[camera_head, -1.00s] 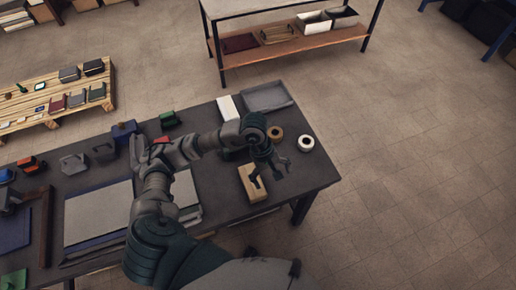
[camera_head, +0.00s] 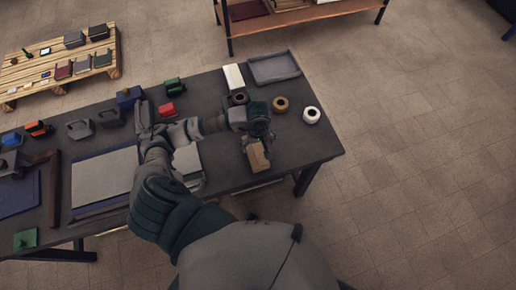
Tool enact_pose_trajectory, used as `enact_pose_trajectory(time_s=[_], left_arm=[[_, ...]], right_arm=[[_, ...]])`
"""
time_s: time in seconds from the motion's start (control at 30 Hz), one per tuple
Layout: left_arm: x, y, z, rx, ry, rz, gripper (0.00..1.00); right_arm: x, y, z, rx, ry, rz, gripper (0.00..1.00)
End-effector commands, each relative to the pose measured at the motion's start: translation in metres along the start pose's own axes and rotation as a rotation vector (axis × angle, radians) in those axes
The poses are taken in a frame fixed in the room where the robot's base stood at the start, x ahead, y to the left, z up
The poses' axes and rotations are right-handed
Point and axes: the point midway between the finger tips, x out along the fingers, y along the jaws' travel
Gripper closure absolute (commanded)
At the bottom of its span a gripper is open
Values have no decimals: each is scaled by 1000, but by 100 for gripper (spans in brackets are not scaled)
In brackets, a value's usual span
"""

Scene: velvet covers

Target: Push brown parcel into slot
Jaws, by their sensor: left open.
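The brown parcel (camera_head: 259,160) is a small tan block lying on the dark table near its front edge. My left gripper (camera_head: 256,137) is at the parcel's far end and hides part of it. Its fingers are open, but they are small and dark, and I cannot tell whether they touch the parcel. No slot can be made out clearly. My right gripper is not in view.
A grey tray (camera_head: 273,68) and a white block (camera_head: 234,77) are at the table's back right. A brown roll (camera_head: 280,104) and a white roll (camera_head: 311,115) stand right of my gripper. Flat grey panels (camera_head: 103,179) lie to the left.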

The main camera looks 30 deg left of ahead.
Motion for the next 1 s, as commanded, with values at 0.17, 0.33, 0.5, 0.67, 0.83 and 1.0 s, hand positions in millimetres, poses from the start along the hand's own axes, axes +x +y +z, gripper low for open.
enact_pose_trajectory(time_s=[0.17,0.33,0.5,0.67,0.83,1.0], left_arm=[[29,-4,-4,-1,-5,1,0],[39,-2,-3,-1,-1,0,0],[40,1,1,1,3,-2,0],[39,3,3,1,5,-5,10],[40,1,1,0,2,-1,52],[40,-2,-2,-2,0,1,77]], right_arm=[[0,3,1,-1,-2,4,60],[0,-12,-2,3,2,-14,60],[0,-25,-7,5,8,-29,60],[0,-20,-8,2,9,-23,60],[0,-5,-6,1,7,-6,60],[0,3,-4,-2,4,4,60]])
